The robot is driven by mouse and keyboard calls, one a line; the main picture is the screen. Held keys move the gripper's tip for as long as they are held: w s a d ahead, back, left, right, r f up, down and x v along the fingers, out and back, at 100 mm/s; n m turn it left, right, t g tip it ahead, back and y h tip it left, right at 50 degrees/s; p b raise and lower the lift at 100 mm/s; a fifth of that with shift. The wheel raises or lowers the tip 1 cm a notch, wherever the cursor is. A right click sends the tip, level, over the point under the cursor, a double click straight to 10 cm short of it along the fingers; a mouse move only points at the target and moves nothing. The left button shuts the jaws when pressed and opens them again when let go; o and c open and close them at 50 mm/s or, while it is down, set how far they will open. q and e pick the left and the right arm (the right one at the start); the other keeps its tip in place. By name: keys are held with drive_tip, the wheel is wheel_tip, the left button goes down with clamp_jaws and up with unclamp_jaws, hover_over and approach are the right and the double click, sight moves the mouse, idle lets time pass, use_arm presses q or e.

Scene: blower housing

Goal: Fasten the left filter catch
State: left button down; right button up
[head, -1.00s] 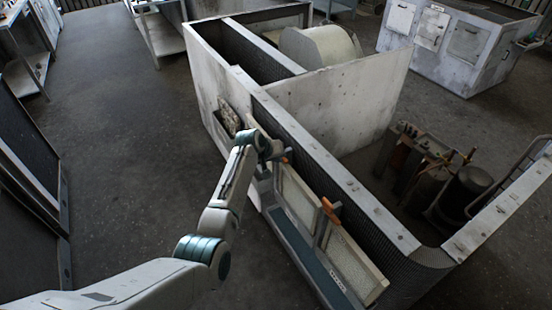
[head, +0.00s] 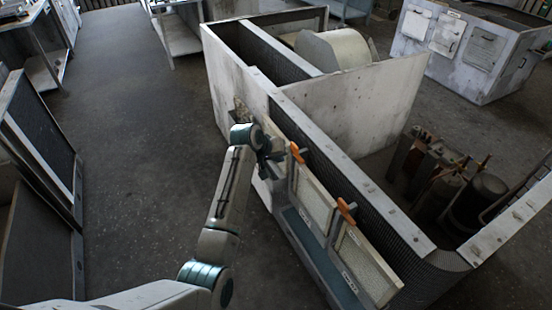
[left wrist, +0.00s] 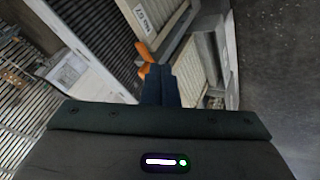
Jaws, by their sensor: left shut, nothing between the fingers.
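The left filter catch (head: 297,153) is an orange lever on the upper edge of the housing's filter side. In the left wrist view the orange catch (left wrist: 147,51) shows just beyond my fingertips; I cannot tell whether they touch it. My left gripper (head: 273,156) is shut and empty, just left of the catch in the head view. Its dark fingers also show in the left wrist view (left wrist: 161,84). Cream filter panels (head: 314,199) stand side by side below the catches. A second orange catch (head: 347,211) sits farther right. My right gripper is not in view.
The grey blower housing (head: 350,100) has a long top rail (head: 350,175) beside the catches. Dark cylinders (head: 475,200) stand inside it. Framed panels (head: 45,150) lean at the left. The floor between is clear.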

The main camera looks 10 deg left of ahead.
use_arm(q)
drive_tip(key=shift+v, duration=0.9)
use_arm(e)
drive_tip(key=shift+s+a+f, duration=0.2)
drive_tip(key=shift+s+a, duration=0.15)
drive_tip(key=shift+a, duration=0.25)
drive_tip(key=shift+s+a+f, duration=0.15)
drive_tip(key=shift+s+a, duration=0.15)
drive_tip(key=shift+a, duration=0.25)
use_arm(q)
drive_tip(key=shift+s+d, duration=0.1)
drive_tip(key=shift+d, duration=0.05)
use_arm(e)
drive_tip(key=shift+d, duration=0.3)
